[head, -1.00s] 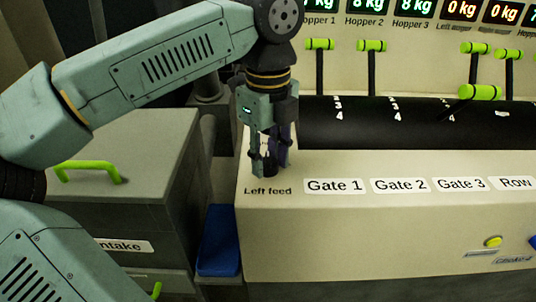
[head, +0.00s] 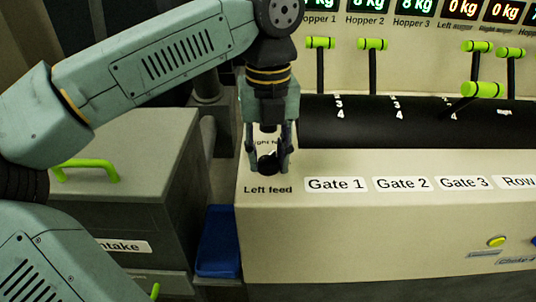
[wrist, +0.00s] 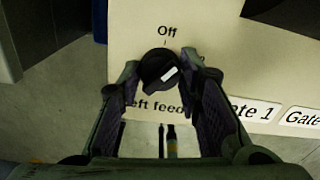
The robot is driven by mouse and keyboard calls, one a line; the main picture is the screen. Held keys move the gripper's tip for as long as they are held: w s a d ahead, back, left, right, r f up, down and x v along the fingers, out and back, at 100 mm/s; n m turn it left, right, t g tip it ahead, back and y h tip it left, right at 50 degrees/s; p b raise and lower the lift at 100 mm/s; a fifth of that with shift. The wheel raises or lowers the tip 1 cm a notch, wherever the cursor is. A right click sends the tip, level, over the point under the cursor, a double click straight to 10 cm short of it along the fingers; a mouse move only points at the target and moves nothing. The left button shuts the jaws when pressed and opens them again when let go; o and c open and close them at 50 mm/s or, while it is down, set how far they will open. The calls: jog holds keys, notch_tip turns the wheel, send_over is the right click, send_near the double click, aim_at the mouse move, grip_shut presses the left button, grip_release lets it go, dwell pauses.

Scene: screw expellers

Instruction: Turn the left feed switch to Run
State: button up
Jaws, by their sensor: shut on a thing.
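The left feed switch is a round black knob (head: 267,163) on the beige panel top, above the printed "Left feed" label (head: 267,190). My gripper (head: 268,160) points down over it, one finger on each side. In the wrist view the knob (wrist: 157,66) sits between the fingertips (wrist: 160,69), and my gripper is shut on it. A white mark (wrist: 170,74) on the knob lies at its lower right, away from the "Off" label (wrist: 167,31) and its tick. I can read no "Run" label; lettering behind the fingers is partly hidden.
Gate 1 (head: 335,184), Gate 2 and Gate 3 labels run along the panel to the right. Several green-handled levers (head: 372,44) stand behind, near a black cylinder (head: 420,125). A grey intake box (head: 135,150) and a blue bin (head: 218,240) are at left.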

aim_at(269, 155)
jog(key=m, duration=0.4)
jog(key=shift+m, duration=0.4)
dwell(0.4)
jog(key=o, duration=1.2)
notch_tip(269, 155, up, 12)
jog(key=shift+r, duration=0.1)
